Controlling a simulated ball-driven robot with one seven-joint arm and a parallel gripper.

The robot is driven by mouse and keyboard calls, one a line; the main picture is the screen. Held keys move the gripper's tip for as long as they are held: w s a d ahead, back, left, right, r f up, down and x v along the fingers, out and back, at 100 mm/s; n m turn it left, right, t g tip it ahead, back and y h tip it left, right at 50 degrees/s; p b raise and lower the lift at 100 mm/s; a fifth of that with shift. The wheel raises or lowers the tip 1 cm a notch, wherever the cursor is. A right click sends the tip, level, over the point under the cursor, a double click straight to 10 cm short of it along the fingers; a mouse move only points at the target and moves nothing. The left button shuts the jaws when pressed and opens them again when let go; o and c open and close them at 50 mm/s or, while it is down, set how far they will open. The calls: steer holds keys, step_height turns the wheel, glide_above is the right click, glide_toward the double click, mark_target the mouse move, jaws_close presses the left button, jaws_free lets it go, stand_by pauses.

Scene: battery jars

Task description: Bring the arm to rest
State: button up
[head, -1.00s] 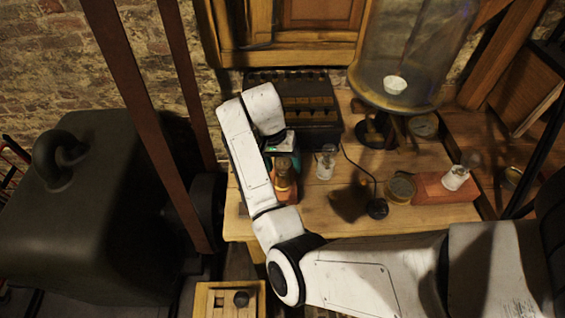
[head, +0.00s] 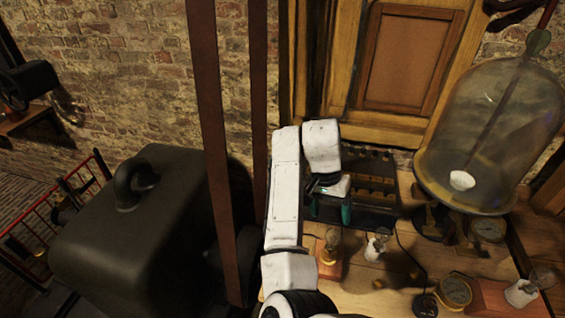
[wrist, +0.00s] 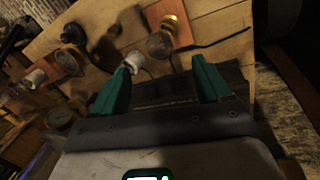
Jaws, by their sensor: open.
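My gripper (head: 331,212) hangs below my white wrist in the head view, in front of the dark box at the back of the bench. Its teal fingers also show in the wrist view (wrist: 164,66). They stand wide apart, with nothing held between them. A glass bulb on a brown wooden block (head: 330,256) stands below the gripper in the head view. A white-based bulb (head: 375,247) stands to its right. The gripper looks apart from both.
The dark slotted box (head: 372,190) stands against the wooden panelling. A large glass bell jar (head: 495,130) is at right. A big dark weight with a ring (head: 135,240) and upright brown straps (head: 216,120) lie left of my arm. Bare bench (head: 375,295) shows in front.

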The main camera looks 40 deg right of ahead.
steer(key=s+d+f+n+t+h, duration=0.1)
steer(key=s+d+n+t+h, duration=0.2)
steer(key=s+d+n, duration=0.15)
steer(key=s+a+f+n+t+y, duration=0.2)
steer(key=s+a+n, duration=0.15)
steer(key=a, duration=0.55)
steer(key=s+a+f+n+t+y, duration=0.25)
steer(key=a+n, duration=0.25)
steer(key=a, duration=0.4)
steer(key=s+d+f+g+b, duration=0.1)
steer(key=s+f+g+b, duration=0.3)
steer(key=s+f, duration=0.7)
steer(key=shift+s+f+m+h+b, duration=0.2)
steer(key=shift+s+m+h+b, duration=0.15)
steer(key=shift+b, duration=0.3)
steer(key=shift+d, duration=0.1)
